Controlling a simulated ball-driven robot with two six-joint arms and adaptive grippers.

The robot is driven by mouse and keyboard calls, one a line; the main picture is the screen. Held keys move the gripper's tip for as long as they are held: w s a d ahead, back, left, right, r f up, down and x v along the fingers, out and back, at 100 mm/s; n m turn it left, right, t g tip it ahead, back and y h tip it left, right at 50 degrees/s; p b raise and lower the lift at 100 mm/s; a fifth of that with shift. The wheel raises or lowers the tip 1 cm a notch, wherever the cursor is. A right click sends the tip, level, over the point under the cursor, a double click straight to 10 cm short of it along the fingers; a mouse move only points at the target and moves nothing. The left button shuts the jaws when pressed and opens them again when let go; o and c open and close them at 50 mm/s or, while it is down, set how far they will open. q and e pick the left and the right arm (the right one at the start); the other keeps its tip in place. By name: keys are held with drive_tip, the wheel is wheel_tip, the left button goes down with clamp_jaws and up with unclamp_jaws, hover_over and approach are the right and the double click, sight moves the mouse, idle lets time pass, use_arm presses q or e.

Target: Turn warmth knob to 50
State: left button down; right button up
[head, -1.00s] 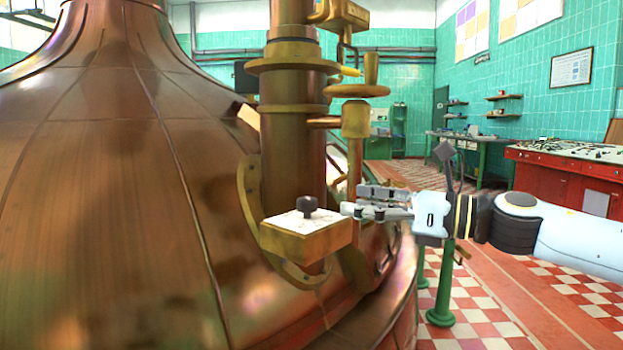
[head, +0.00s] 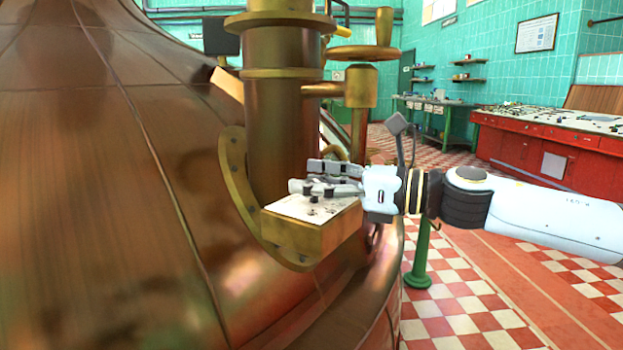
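The warmth knob's brass box with a pale marked top (head: 290,208) is fixed at the foot of the copper pipe, on the kettle's side. The black knob on that top is mostly hidden by my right gripper's near finger. Small dark bits show under the finger, and I cannot tell which belong to the knob. My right gripper (head: 300,177) reaches in from the right over the box top. Its two fingers are apart, one nearer and one farther, around where the knob stands. Contact with the knob is not clear. The dial's marks are too small to read. My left gripper is not in view.
The large copper kettle (head: 100,190) fills the left side. A brass handwheel (head: 363,53) and thin pipe stand just behind the box. A green post (head: 420,255) is at the right. A red control desk (head: 545,140) stands farther back, with open checkered floor before it.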

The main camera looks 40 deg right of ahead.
sight(315, 180)
clamp_jaws()
drive_tip(key=shift+w+f+n+g+y+b, duration=0.2)
drive_tip(key=shift+n+g+y+b, duration=0.4)
drive_tip(key=shift+y+b, duration=0.2)
drive_tip(key=shift+s+r+n+g+y, duration=0.1)
drive_tip(key=shift+r+n+g+y, duration=0.1)
drive_tip(key=shift+n+g+y, duration=0.35)
drive_tip(key=shift+o, duration=0.6)
unclamp_jaws()
drive_tip(key=shift+r, duration=0.15)
wheel_tip(315, 180, up, 10)
drive_tip(key=shift+f, duration=0.15)
